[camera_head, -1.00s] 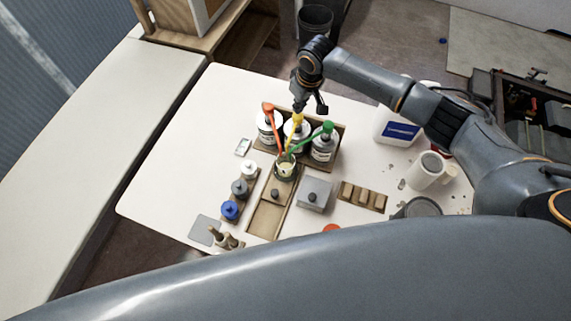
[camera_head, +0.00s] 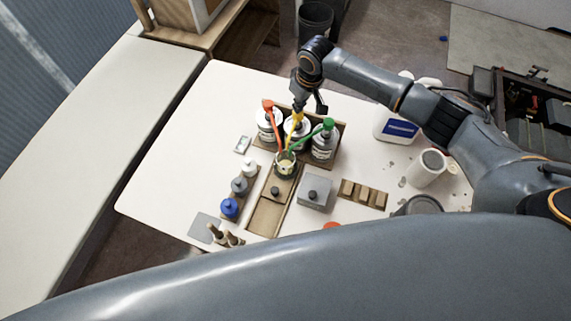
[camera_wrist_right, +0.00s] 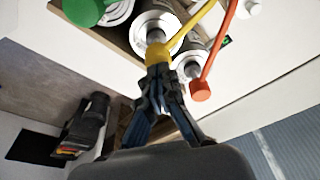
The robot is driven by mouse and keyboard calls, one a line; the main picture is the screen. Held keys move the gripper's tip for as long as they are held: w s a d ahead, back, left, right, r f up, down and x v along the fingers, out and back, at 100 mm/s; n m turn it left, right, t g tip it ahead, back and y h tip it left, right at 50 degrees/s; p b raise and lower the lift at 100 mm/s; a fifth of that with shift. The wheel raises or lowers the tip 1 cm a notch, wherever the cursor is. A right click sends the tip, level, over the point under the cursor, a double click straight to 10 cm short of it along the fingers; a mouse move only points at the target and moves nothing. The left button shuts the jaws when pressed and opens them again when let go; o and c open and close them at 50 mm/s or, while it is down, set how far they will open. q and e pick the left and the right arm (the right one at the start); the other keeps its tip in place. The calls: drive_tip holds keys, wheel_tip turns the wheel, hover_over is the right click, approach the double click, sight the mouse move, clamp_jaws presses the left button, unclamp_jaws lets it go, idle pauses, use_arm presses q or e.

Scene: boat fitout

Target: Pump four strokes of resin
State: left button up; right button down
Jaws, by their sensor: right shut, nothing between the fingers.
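Three white pump bottles stand in a wooden crate (camera_head: 340,133): one with a red-orange pump (camera_head: 268,105), one with a yellow pump (camera_head: 297,117) and one with a green pump (camera_head: 327,126). Their long spouts lead to a small cup (camera_head: 285,166) with pale contents. My right gripper (camera_head: 299,108) is shut with nothing between its fingers, pointing down at the yellow pump head. In the right wrist view its fingertips (camera_wrist_right: 156,74) are at the yellow pump head (camera_wrist_right: 157,54), apparently touching it. I cannot tell which bottle holds resin. My left gripper is not in view.
Small bottles with white, grey and blue (camera_head: 229,207) tops stand left of the wooden tray (camera_head: 266,217) below the cup. The table's left side is clear.

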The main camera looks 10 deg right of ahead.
drive_tip(key=shift+s+f+b, duration=0.1)
drive_tip(key=shift+f+b, duration=0.6)
drive_tip(key=shift+f, duration=0.85)
drive_tip(key=shift+r, duration=0.15)
drive_tip(key=shift+r+p, duration=2)
drive_tip(key=shift+p, duration=0.15)
drive_tip(key=shift+f, duration=0.15)
